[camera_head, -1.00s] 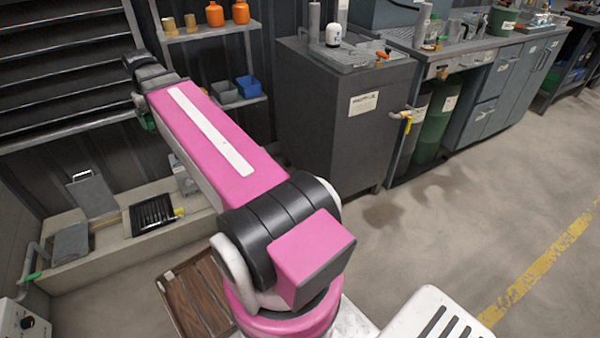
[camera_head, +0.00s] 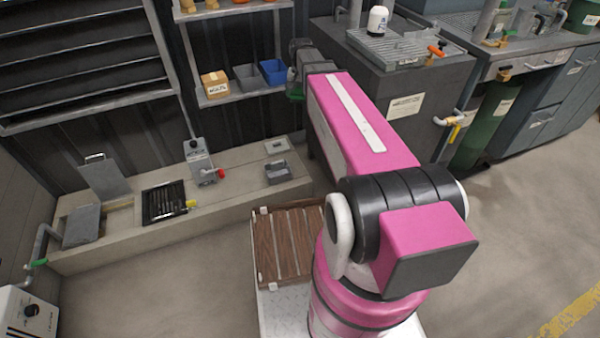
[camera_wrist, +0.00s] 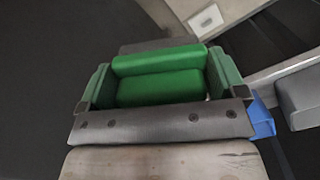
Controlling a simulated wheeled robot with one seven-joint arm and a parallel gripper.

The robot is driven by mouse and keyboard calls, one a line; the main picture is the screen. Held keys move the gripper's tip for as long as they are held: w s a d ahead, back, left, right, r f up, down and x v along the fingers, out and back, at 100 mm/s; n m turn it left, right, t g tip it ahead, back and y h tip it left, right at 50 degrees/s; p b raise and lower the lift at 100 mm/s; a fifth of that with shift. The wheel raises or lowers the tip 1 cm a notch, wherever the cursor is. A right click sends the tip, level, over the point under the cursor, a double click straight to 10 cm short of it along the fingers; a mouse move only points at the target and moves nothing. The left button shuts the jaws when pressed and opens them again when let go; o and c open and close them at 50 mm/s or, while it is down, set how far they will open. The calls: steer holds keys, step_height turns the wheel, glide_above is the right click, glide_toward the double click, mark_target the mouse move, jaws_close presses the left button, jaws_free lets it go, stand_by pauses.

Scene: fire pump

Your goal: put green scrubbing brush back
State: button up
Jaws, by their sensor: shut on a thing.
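The green scrubbing brush (camera_wrist: 160,88) shows in the wrist view as green blocks between my fingers; its bristles cannot be made out. My gripper (camera_wrist: 162,82) is shut on it. In the head view my gripper (camera_head: 296,90) is at the far end of my pink arm, beside the wall shelf and left of the dark cabinet. Only a small dark green patch shows there, and my arm hides part of that area.
The shelf (camera_head: 245,93) holds a cardboard box (camera_head: 215,85), a grey bin (camera_head: 247,77) and a blue bin (camera_head: 272,71), close to my gripper. The low ledge (camera_head: 235,178) holds a black ribbed tray (camera_head: 164,202) and a switch box (camera_head: 200,162). The dark cabinet (camera_head: 395,90) stands right.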

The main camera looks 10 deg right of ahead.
steer(key=w+f+m, duration=0.1)
steer(key=f+m, duration=0.1)
steer(key=f, duration=1.3)
steer(key=w+f+m, duration=0.2)
steer(key=f+m, duration=0.1)
steer(key=f, duration=1.3)
steer(key=w+f+m, duration=0.2)
steer(key=f, duration=1.4)
steer(key=shift+w+a, duration=0.1)
steer(key=shift+w, duration=0.05)
steer(key=shift+f, duration=0.1)
steer(key=o, duration=0.4)
steer(key=shift+f, duration=0.1)
steer(key=shift+o, duration=0.7)
step_height(320, 180, up, 12)
steer(key=s+r+n, duration=1)
steer(key=s+r, duration=1.4)
steer(key=r, duration=0.1)
steer(key=shift+r+n, duration=0.2)
steer(key=shift+n, duration=0.2)
